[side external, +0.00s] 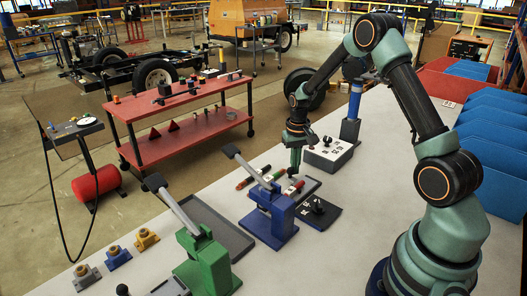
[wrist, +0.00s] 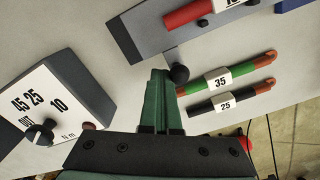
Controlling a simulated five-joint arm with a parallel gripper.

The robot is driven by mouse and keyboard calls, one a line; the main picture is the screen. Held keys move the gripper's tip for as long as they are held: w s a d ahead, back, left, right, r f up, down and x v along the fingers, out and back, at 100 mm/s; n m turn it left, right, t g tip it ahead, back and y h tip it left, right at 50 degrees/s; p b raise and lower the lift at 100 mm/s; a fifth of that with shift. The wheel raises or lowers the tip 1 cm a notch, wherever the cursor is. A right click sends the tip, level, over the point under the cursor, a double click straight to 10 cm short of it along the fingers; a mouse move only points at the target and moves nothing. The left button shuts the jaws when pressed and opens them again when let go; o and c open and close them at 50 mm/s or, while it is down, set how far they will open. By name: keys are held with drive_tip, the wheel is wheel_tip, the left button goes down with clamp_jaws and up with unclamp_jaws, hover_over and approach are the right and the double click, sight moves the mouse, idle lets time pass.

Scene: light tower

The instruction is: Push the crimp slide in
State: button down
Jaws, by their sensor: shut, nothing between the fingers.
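My gripper (side external: 294,172) points straight down beside the grey crimp tray (side external: 311,184), with its green fingers closed together and empty. A red cable piece (wrist: 188,15) lies on the tray. The slide's body is not clearly visible.
A green cable piece marked 35 (wrist: 218,84) and a black one marked 25 (wrist: 228,105) lie beside the fingers. A grey box with numbers and a knob (wrist: 55,105) stands close on the left. A blue lever press (side external: 270,217) and green lever press (side external: 207,262) stand nearby.

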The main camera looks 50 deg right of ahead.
drive_tip(key=shift+a, duration=2.65)
drive_tip(key=shift+d+r, duration=0.1)
drive_tip(key=shift+r, duration=0.05)
drive_tip(key=shift+d+r, duration=0.7)
drive_tip(key=shift+r, duration=2.7)
wheel_tip(320, 180, up, 11)
drive_tip(key=s+a+r+n+t, duration=0.2)
drive_tip(key=s+a+n, duration=0.1)
drive_tip(key=s+a, duration=0.4)
drive_tip(key=s+a+r+n+t, duration=0.2)
drive_tip(key=s+a+n+t, duration=0.1)
drive_tip(key=s+a, duration=0.3)
drive_tip(key=shift+s+a+r+t, duration=0.3)
drive_tip(key=shift+s+a+r, duration=0.05)
drive_tip(key=shift+a+r, duration=0.1)
